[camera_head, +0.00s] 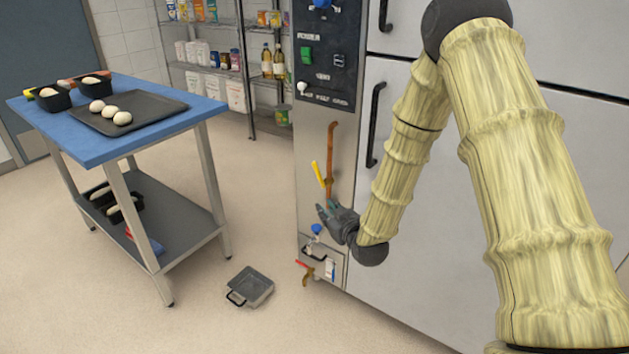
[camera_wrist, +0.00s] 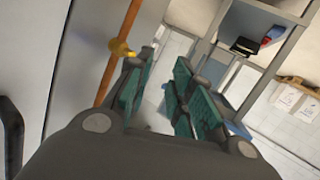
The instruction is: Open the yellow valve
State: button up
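The yellow valve (camera_head: 319,174) is a slanted yellow lever on a vertical copper pipe (camera_head: 332,150) on the oven's front panel. In the wrist view, the yellow valve (camera_wrist: 121,48) sits on the orange-brown pipe (camera_wrist: 117,51), just beyond the left finger's tip. My gripper (camera_head: 328,206) is just below the lever and close to the panel. In the wrist view, my gripper (camera_wrist: 158,75) has its teal-padded fingers spread, with nothing between them. I cannot tell whether a finger touches the lever.
A blue valve knob (camera_head: 317,229) and a red lever (camera_head: 303,263) are low on the panel. A grey pan (camera_head: 250,287) lies on the floor. A blue-topped table (camera_head: 88,147) stands at left. Black oven handles (camera_head: 375,125) project to the right of the pipe.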

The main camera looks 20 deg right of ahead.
aim_at(315, 165)
jog(key=w+d+r+t+b, duration=0.2)
jog(key=w+r+t, duration=0.1)
jog(key=w+r, duration=0.3)
jog(key=shift+n, duration=0.4)
jog(key=w, duration=0.3)
jog(key=w+a, duration=0.1)
jog(key=w, duration=0.2)
jog(key=w+r+b, duration=0.1)
jog(key=w, duration=0.2)
jog(key=shift+w+a, duration=0.25)
jog(key=shift+a, duration=0.05)
jog(key=shift+c, duration=0.4)
grip_shut()
